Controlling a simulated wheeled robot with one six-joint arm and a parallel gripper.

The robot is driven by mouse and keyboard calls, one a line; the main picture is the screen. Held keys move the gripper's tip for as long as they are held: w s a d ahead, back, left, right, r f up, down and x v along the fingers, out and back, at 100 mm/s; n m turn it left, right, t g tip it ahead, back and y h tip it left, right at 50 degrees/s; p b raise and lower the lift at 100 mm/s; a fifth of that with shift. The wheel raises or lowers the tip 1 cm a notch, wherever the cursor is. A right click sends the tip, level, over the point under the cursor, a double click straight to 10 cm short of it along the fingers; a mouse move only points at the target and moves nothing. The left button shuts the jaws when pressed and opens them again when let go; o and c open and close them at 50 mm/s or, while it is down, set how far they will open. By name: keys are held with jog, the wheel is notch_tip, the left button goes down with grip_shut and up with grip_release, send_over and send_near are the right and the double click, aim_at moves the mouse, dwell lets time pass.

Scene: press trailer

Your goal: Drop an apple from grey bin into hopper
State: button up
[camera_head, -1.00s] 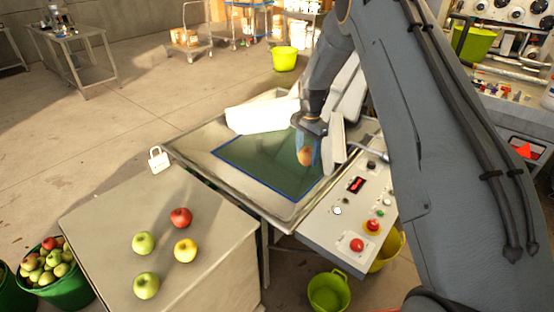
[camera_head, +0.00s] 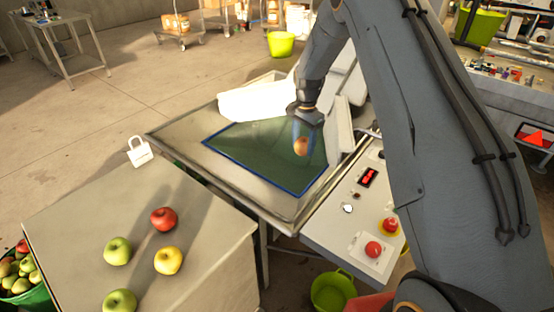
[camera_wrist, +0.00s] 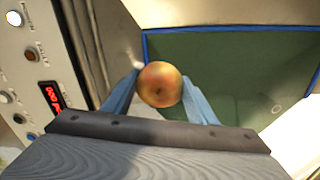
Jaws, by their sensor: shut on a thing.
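My gripper (camera_wrist: 162,98) is shut on a red-yellow apple (camera_wrist: 160,84), held between its two blue fingers. In the head view the apple (camera_head: 301,146) hangs below the wrist, over the right part of the hopper (camera_head: 262,160), a green basin with a blue rim set in a metal tray. In the wrist view the hopper opening (camera_wrist: 235,75) lies to the right of the apple. A grey bin is not clearly seen. Several loose apples, red (camera_head: 164,219), yellow (camera_head: 168,261) and green (camera_head: 118,251), sit on a grey box top (camera_head: 205,235) at front left.
A control panel (camera_head: 350,210) with buttons and a red display borders the hopper on the right. A white cloth-like piece (camera_head: 255,100) lies at its back edge. A green bucket of apples (camera_head: 22,280) stands at lower left. A green bucket (camera_head: 332,290) sits below the panel.

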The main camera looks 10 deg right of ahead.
aim_at(302, 155)
jog(key=shift+f+b, duration=0.85)
jog(key=shift+f, duration=1.8)
jog(key=o, duration=1.2)
jog(key=shift+o, duration=0.2)
notch_tip(302, 155, up, 7)
jog(key=shift+f+b, duration=0.2)
jog(key=shift+b, duration=0.75)
jog(key=shift+r, duration=0.6)
jog(key=shift+s+r, duration=0.1)
